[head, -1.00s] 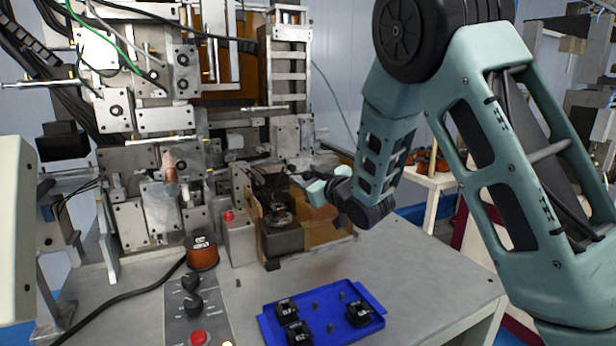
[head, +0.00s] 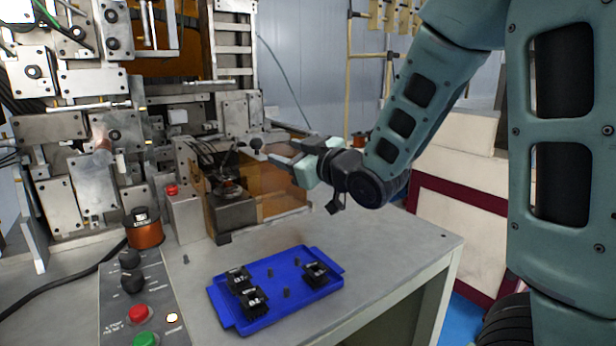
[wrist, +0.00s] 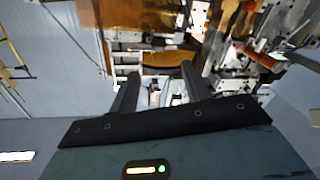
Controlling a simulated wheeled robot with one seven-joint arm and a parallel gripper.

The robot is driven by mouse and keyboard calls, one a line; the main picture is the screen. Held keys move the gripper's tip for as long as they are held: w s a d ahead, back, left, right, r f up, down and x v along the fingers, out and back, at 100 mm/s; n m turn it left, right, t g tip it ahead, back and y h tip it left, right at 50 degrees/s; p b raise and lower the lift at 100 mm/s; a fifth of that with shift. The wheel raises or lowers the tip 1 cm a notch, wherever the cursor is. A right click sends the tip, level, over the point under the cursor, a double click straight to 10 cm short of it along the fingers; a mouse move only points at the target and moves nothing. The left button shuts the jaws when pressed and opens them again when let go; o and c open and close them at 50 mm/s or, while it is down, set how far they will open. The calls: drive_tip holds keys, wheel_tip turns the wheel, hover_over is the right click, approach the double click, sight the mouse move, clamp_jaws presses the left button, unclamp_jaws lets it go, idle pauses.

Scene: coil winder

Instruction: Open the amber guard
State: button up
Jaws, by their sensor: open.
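The amber guard (head: 283,192) is a see-through orange-brown panel at the front of the winder, beside and partly around a dark block with a spindle (head: 231,200). It stands upright. My gripper (head: 268,152) is at the guard's upper edge, pointing left into the machine. A small black ball knob (head: 256,143) shows at its tips; I cannot tell whether they touch. In the wrist view my gripper (wrist: 158,85) has its two dark fingers apart, with pale machine parts visible between and beyond them. No guard handle is clearly seen between the fingers.
A blue tray (head: 285,262) with several black parts lies on the grey table in front of the guard. A copper spool (head: 144,230) and a panel with knobs and red and green buttons (head: 140,290) are at left. The table's right part (head: 410,240) is clear.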

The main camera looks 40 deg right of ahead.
drive_tip(key=s+b, duration=0.2)
drive_tip(key=s+d+b, duration=0.1)
drive_tip(key=s+b, duration=0.2)
drive_tip(key=shift+b, duration=0.3)
idle(0.6)
